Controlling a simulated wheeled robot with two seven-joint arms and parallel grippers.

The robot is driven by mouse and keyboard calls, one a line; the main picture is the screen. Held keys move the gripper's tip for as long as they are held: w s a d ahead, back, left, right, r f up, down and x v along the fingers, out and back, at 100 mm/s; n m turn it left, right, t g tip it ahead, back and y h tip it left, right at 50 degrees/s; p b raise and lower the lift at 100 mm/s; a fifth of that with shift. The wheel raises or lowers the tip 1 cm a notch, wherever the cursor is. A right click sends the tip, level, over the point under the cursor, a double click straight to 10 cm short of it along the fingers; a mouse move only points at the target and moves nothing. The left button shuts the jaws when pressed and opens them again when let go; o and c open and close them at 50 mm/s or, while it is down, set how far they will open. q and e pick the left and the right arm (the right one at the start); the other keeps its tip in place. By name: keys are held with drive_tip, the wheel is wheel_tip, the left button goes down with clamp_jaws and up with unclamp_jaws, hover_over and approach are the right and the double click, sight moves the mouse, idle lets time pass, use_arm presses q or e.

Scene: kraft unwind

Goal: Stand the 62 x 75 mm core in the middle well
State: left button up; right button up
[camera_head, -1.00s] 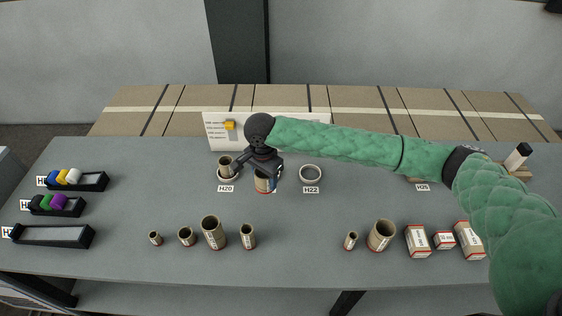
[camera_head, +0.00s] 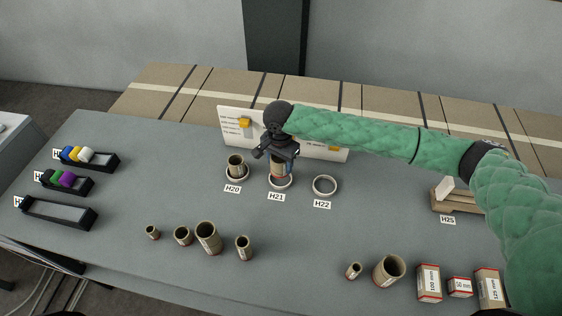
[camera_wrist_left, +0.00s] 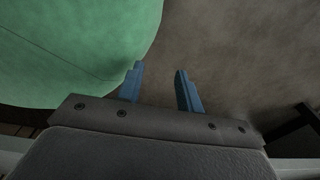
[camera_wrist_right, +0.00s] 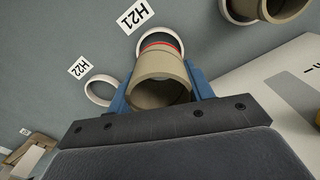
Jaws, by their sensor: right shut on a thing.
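A brown cardboard core (camera_head: 277,170) with a red band low down is upright in my right gripper (camera_head: 281,157), at the middle well's white ring (camera_head: 281,186), labelled H21. The right wrist view shows the core (camera_wrist_right: 158,66) between both blue fingers, its open top towards the camera. Its lower end overlaps the ring (camera_wrist_right: 145,44); I cannot tell whether it rests on the bottom. My left gripper (camera_wrist_left: 160,88) is open and empty in the left wrist view, away from the wells. It does not show in the head view.
Another core (camera_head: 236,164) stands in the H20 ring at left. The H22 ring (camera_head: 325,187) at right is empty. A white board (camera_head: 240,122) stands behind the wells. Several loose cores (camera_head: 207,238) and boxes (camera_head: 429,283) line the front. Black trays (camera_head: 58,213) sit at left.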

drive_tip(key=shift+w+d+f, duration=0.2)
drive_tip(key=shift+w+f, duration=0.05)
drive_tip(key=shift+f, duration=0.2)
drive_tip(key=shift+s+a+f+b, duration=0.15)
drive_tip(key=shift+f+b, duration=0.05)
drive_tip(key=shift+b, duration=0.45)
drive_tip(key=shift+f+b, duration=0.7)
drive_tip(key=shift+b, duration=0.2)
drive_tip(key=shift+f+b, duration=0.3)
drive_tip(key=shift+b, duration=0.1)
use_arm(q)
drive_tip(key=w+d+r, duration=0.1)
drive_tip(key=w, duration=0.9)
drive_tip(key=shift+w+d+t, duration=0.15)
drive_tip(key=shift+t, duration=0.25)
drive_tip(key=shift+d, duration=0.15)
